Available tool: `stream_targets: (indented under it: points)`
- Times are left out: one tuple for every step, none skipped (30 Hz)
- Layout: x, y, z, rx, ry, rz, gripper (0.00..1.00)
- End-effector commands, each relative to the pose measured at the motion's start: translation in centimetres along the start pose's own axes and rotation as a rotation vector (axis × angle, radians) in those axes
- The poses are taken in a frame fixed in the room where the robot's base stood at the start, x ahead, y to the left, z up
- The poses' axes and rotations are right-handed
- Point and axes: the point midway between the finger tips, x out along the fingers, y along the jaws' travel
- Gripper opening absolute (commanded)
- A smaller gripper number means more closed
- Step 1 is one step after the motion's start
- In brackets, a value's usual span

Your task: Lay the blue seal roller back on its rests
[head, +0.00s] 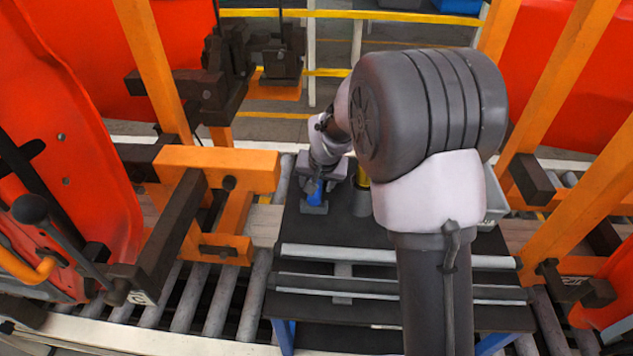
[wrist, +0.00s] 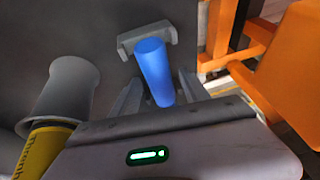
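The blue seal roller (wrist: 156,75) shows in the wrist view as a short blue cylinder between the two fingers of my gripper (wrist: 160,88). Its far end is at a grey bracket-shaped rest (wrist: 128,43), and its near end is hidden behind the gripper body. In the head view the roller (head: 315,190) is a small blue patch below my gripper (head: 320,182), above the grey rest (head: 314,208) on the dark table. The fingers flank the roller closely; I cannot tell whether they touch it. I also cannot tell whether the roller rests in the bracket or is just above it.
A grey cylindrical holder (wrist: 72,88) with a yellow labelled can (wrist: 42,150) stands left of my gripper in the wrist view. An orange frame (head: 215,168) stands left of the dark table (head: 345,232) in the head view. My arm hides much of the table's right side.

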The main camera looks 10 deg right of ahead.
Motion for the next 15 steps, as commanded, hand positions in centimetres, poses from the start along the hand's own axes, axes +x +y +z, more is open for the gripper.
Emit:
stream_targets:
  points:
    - [0.0, 0.0, 0.0, 0.000, 0.000, 0.000, 0.54]
    - [0.0, 0.0, 0.0, 0.000, 0.000, 0.000, 0.54]
    - [0.0, 0.0, 0.0, 0.000, 0.000, 0.000, 0.54]
    - [0.0, 0.0, 0.0, 0.000, 0.000, 0.000, 0.54]
    - [-0.1, 0.0, 0.0, 0.000, 0.000, 0.000, 0.54]
    - [-0.2, 0.0, -0.1, 0.000, -0.001, 0.000, 0.54]
    - [-0.4, -0.1, -0.2, -0.001, 0.000, 0.000, 0.54]
    - [-0.9, -0.1, -0.2, -0.001, 0.002, -0.001, 0.54]
    - [-1.8, -0.1, -0.2, 0.000, 0.002, -0.001, 0.54]
    - [-2.5, -0.1, -0.2, 0.000, 0.003, -0.001, 0.54]
    - [-3.4, -0.2, -0.1, 0.000, 0.004, -0.002, 0.54]
    - [-4.6, -0.3, 0.1, -0.001, 0.003, -0.001, 0.54]
    - [-5.6, -0.5, 0.3, -0.002, 0.003, -0.002, 0.54]
    - [-6.6, -0.5, 0.4, -0.001, 0.004, -0.001, 0.54]
    - [-8.0, -0.5, 0.3, 0.000, 0.005, -0.002, 0.54]
